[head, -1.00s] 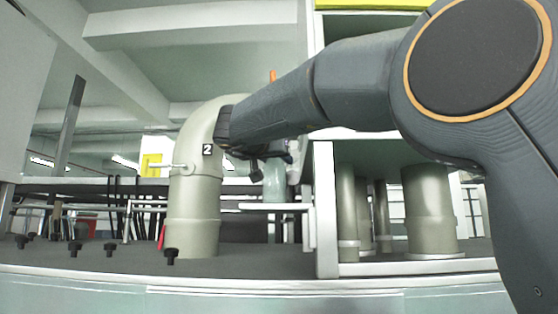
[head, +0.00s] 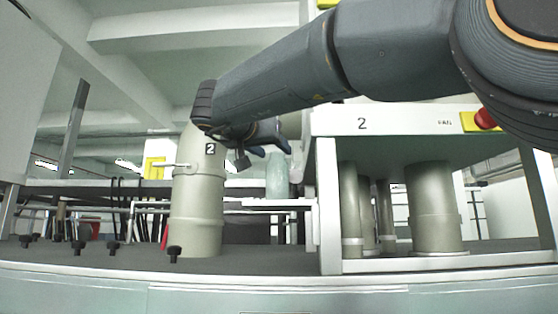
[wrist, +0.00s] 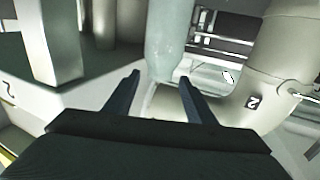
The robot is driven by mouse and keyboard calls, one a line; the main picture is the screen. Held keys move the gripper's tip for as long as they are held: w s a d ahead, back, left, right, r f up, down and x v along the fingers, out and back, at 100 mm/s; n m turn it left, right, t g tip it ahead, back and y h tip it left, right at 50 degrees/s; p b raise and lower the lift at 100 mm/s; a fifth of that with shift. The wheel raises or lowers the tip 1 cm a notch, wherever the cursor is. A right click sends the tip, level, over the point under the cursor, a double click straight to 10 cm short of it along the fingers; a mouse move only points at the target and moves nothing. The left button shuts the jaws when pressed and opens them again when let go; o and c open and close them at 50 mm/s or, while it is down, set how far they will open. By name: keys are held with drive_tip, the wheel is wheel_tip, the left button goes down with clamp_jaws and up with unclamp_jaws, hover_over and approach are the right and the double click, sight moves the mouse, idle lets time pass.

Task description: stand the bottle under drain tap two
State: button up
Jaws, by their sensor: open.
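The pale green translucent bottle (head: 278,177) stands upright on a small white shelf, right of the pipe marked 2 (head: 198,205). Drain tap two (head: 176,165) sticks out from the left side of that pipe. My gripper (head: 270,148) is up by the bottle's top in the head view. In the wrist view my gripper (wrist: 159,78) is open, its two dark fingers apart. The bottle (wrist: 165,40) shows beyond and between the fingertips; I cannot tell whether they touch it. The tap (wrist: 302,94) shows at the right edge of the wrist view.
The white shelf (head: 262,203) bears the bottle. A white frame (head: 328,205) with a panel marked 2 and FAN (head: 410,120) stands at right, with several grey cylinders below. Several black knobs (head: 174,254) stand along the bench front.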

drive_tip(key=shift+b+v, duration=0.35)
drive_tip(key=shift+v, duration=1.95)
